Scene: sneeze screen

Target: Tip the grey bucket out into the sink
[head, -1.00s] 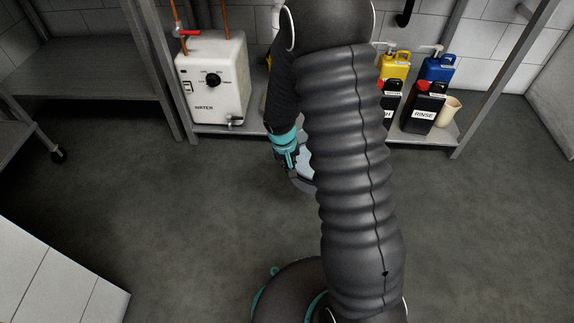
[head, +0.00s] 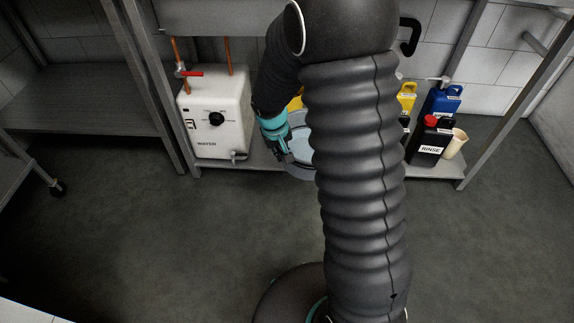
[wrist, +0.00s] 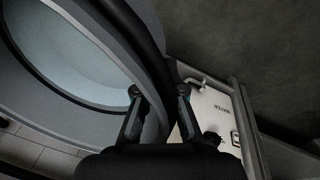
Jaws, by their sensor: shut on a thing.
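The grey bucket (head: 300,172) hangs from my gripper (head: 284,158) in the head view, partly hidden behind my arm. Pale bluish liquid (head: 301,145) shows inside it. In the wrist view the bucket's rim (wrist: 92,98) curves across the left side and the liquid (wrist: 60,50) fills its inside. My gripper (wrist: 159,95) is shut on the bucket's rim, one finger on each side of the wall. The bucket looks about upright. I cannot make out the sink basin for certain; a grey steel edge (head: 215,18) shows at the top of the head view.
A white water heater (head: 215,115) stands on the low shelf left of the bucket; it also shows in the wrist view (wrist: 215,115). A black RINSE jug (head: 430,140), a blue jug (head: 441,100) and a beige cup (head: 455,143) stand to the right. The floor in front is clear.

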